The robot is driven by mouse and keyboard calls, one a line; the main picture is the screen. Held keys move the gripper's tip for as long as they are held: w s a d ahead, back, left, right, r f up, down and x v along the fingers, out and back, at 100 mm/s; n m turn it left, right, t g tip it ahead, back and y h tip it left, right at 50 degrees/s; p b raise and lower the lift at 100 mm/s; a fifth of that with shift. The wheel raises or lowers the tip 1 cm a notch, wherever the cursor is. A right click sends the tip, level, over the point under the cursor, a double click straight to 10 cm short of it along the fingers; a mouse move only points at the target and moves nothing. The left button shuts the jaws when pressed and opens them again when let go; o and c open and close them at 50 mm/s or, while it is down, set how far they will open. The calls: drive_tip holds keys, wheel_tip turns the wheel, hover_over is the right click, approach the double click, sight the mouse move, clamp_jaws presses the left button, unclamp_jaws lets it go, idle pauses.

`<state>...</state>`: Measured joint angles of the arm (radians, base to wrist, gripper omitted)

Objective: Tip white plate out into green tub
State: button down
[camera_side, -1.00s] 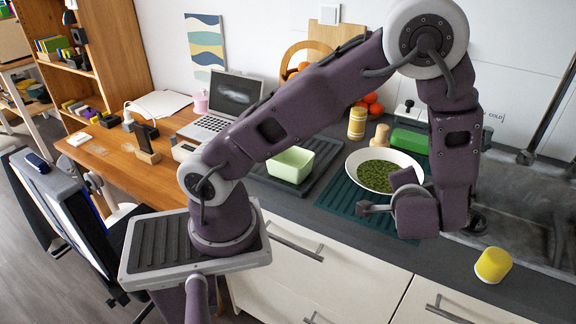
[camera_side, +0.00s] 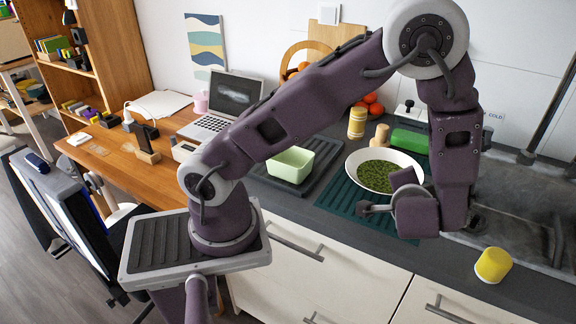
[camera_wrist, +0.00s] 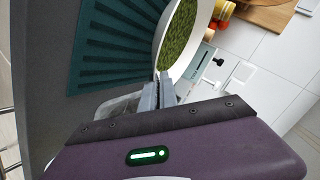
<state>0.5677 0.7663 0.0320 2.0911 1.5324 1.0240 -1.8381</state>
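The white plate (camera_side: 409,161) is a round, bowl-like dish filled with small green bits (camera_side: 375,176). It rests on the dark teal ribbed mat (camera_side: 340,198) and looks level. The green tub (camera_side: 290,166) is a pale green, square, open container to its left, on a dark tray. In the wrist view, my gripper (camera_wrist: 157,90) has its two grey fingers close together at the near rim of the plate (camera_wrist: 186,60), apparently pinching it. In the side view my wrist hides the fingertips and part of the near rim.
A yellow-striped jar (camera_side: 357,123), a wooden object (camera_side: 380,134) and a green block (camera_side: 409,140) stand behind the plate. A yellow cup (camera_side: 493,265) stands at the counter's front right, near the sink. A laptop (camera_side: 222,106) is on the desk at left.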

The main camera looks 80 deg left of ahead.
drive_tip(key=a+n+g, duration=0.1)
drive_tip(key=a, duration=0.1)
drive_tip(key=s+a+r+n+g+y, duration=0.1)
drive_tip(key=a+n, duration=0.1)
drive_tip(key=s+a+r+n+g+y, duration=0.1)
drive_tip(key=a+g, duration=0.1)
drive_tip(key=shift+s+a+r, duration=0.15)
drive_tip(key=shift+s+a, duration=0.05)
drive_tip(key=shift+a, duration=0.2)
drive_tip(key=s+a+n+g, duration=0.1)
drive_tip(key=a+n+g, duration=0.1)
drive_tip(key=s+a+r+n+g, duration=0.1)
drive_tip(key=s+a+n+g, duration=0.1)
drive_tip(key=n+g, duration=0.1)
drive_tip(key=shift+s+a+r+y, duration=0.1)
drive_tip(key=shift+a+r+y, duration=0.05)
drive_tip(key=shift+y, duration=0.25)
